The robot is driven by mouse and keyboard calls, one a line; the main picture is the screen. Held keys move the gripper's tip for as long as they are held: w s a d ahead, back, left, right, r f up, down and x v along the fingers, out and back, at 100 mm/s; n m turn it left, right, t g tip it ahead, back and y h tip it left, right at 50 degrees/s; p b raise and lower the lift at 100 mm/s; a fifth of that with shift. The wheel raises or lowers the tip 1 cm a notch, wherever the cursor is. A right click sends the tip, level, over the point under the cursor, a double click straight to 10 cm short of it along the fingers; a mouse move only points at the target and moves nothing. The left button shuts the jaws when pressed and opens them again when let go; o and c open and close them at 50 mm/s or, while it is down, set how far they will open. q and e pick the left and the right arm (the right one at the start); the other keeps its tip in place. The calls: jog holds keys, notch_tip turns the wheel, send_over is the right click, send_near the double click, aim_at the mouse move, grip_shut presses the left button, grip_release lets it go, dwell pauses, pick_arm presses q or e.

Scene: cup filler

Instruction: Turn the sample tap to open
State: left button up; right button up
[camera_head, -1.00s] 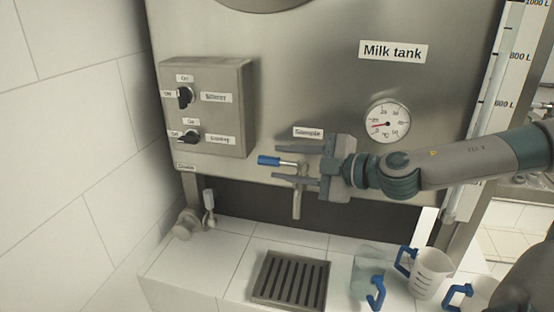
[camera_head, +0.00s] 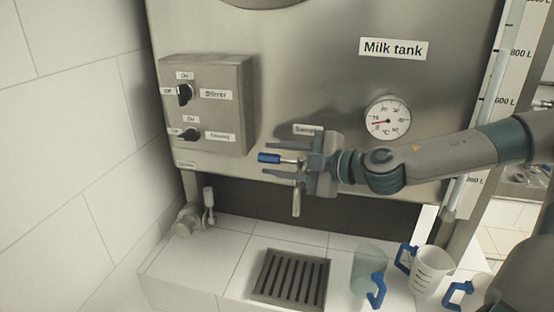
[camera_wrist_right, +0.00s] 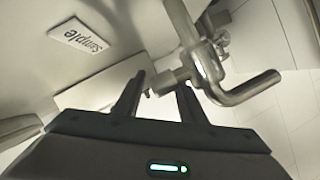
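The sample tap has a blue handle (camera_head: 269,158) pointing left, roughly level, and a metal spout (camera_head: 296,202) hanging down from the tank front. My right gripper (camera_head: 271,160) comes in from the right, its fingers apart, one above and one below the handle. A gap shows on both sides of the handle. In the right wrist view the open fingertips (camera_wrist_right: 161,84) are close to the tap's metal body (camera_wrist_right: 205,68), with a small metal end between them. The blue handle does not show there. The "Sample" label (camera_head: 306,128) is partly hidden by my gripper. My left gripper is out of view.
A switch box (camera_head: 217,120) is on the tank at left, a dial thermometer (camera_head: 387,120) at right. Below are a drain grate (camera_head: 259,290), a clear jug (camera_head: 367,262) and a white measuring jug (camera_head: 432,268). A small valve (camera_head: 187,220) sits at lower left.

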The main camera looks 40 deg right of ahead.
grip_shut()
jog(key=shift+s+r+n+g+y+p, duration=0.1)
jog(key=shift+r+n+g+y+p, duration=0.25)
jog(key=shift+y+p, duration=0.4)
jog(key=shift+a+f+n, duration=0.15)
jog(key=shift+n, duration=0.1)
jog(key=shift+s+a+f+n+g+y, duration=0.1)
jog(key=shift+s+f+n+g+y, duration=0.15)
jog(key=shift+n+y, duration=0.2)
jog(key=shift+s+a+n+g+y+b, duration=0.2)
jog(key=shift+n+g+y+b, duration=0.35)
jog(key=shift+b, duration=0.4)
grip_release()
